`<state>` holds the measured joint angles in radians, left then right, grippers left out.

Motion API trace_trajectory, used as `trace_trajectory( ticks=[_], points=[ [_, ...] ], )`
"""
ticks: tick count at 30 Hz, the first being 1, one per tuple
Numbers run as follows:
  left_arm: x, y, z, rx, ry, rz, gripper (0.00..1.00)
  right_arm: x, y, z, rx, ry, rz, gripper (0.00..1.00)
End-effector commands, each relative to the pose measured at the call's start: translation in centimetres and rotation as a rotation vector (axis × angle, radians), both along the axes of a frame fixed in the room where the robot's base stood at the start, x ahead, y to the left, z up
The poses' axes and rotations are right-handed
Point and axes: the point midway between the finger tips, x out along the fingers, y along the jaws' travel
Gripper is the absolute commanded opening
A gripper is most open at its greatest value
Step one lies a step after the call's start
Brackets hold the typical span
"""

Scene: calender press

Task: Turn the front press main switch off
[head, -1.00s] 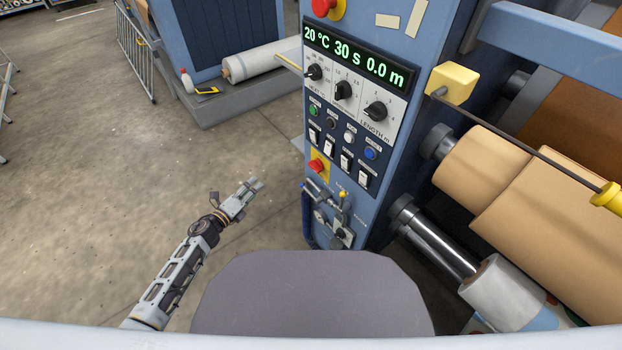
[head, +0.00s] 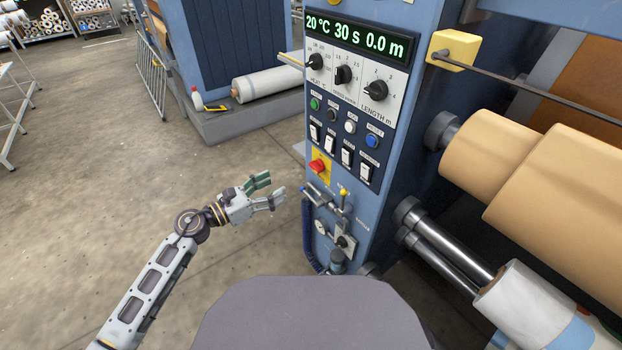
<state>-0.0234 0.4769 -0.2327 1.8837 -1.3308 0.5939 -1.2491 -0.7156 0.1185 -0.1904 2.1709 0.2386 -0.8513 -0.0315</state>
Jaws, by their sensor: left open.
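The press control panel (head: 350,110) stands right of centre, facing me. My left gripper (head: 275,189) is open and empty, left of and slightly below the red switch. Its fingers point right toward the panel, with a gap between them and the panel's edge. My right gripper is out of view.
Rocker switches (head: 330,144) and a blue button (head: 372,141) lie close to the red switch. Air fittings with a yellow-topped valve (head: 343,192) are just below. Rollers with tan material (head: 560,190) fill the right.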

Motion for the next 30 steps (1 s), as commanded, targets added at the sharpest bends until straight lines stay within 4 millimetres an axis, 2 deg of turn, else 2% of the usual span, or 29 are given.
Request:
trace_trajectory(
  ticks=[17, 23, 30],
  points=[
    [-0.3, -0.5, 0.4, 0.034, -0.042, -0.018, 0.68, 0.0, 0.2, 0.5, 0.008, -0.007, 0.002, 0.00],
    [0.1, -1.0, 0.3, 0.034, -0.041, -0.018, 0.68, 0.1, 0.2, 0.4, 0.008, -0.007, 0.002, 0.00],
    [1.2, -2.5, 0.4, 0.033, -0.043, -0.018, 0.68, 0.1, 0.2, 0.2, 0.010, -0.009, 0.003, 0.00]
  ],
)
